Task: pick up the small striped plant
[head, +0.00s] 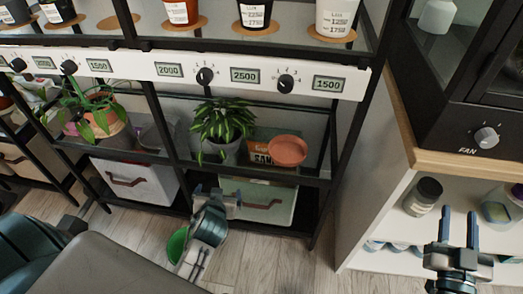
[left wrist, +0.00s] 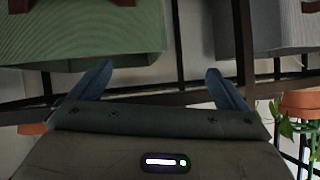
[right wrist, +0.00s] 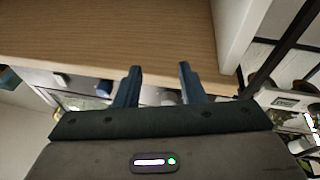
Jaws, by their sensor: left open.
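A small plant with green, pale-streaked leaves (head: 224,118) stands in a grey pot (head: 222,151) on the middle shelf of the rack; I take it for the striped plant. My left gripper (head: 217,196) is below and in front of that shelf, before the green bin, apart from the plant. In the left wrist view its fingers (left wrist: 165,85) are spread with nothing between them. The plant is not clearly visible in that view. My right gripper (head: 459,230) is open and empty at the far right, before the white cabinet; its spread fingers show in the right wrist view (right wrist: 157,85).
Black rack posts (head: 163,125) and a white dial panel (head: 130,68) frame the shelf.

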